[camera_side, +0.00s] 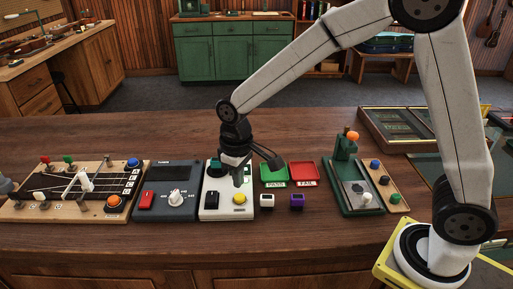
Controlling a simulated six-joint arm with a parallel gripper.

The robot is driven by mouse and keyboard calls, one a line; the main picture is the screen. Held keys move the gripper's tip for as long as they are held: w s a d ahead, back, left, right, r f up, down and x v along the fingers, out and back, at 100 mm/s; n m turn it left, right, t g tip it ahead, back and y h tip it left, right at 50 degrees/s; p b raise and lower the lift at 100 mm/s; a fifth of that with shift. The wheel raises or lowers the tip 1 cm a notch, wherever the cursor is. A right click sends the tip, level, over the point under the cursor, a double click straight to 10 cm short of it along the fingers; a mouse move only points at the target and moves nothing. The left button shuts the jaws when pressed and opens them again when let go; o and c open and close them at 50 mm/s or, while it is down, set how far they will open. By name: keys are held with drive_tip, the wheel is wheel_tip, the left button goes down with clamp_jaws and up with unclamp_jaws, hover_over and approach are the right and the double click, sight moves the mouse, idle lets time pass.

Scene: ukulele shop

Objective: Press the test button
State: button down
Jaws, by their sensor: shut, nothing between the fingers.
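A white test box (227,213) stands on the wooden bench near the middle of the side view. On its front right part is a round yellow button (239,198), and on its front left a black switch (212,197). My gripper (238,184) points down over the box, with its shut fingertips just above and behind the yellow button. I cannot tell whether they touch it. The gripper hides part of the box's back half, where some green shows.
A dark grey unit (165,203) with a dial stands close left. Green PASS (274,181) and red FAIL (305,181) trays lie right, behind a white cube (266,201) and a purple cube (297,201). A green press (352,190) stands farther right.

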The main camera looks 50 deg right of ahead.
drive_tip(key=shift+r, duration=1.7)
drive_tip(key=shift+m+t, duration=0.6)
drive_tip(key=shift+m, duration=0.1)
drive_tip(key=s+d+f, duration=0.1)
drive_tip(key=d, duration=0.1)
drive_tip(key=s+d, duration=0.1)
drive_tip(key=s, duration=0.1)
drive_tip(key=s+d+f, duration=0.1)
drive_tip(key=s+d, duration=0.1)
drive_tip(key=shift+s+d+f, duration=0.1)
drive_tip(key=shift+d+f, duration=0.2)
drive_tip(key=shift+d, duration=0.05)
drive_tip(key=shift+m+t, duration=0.7)
drive_tip(key=shift+m, duration=0.1)
drive_tip(key=s+d+f, duration=0.1)
drive_tip(key=s, duration=0.1)
drive_tip(key=s+d, duration=0.2)
drive_tip(key=s+d+f, duration=0.1)
drive_tip(key=s, duration=0.2)
drive_tip(key=shift+d+f, duration=0.15)
drive_tip(key=shift+f, duration=0.2)
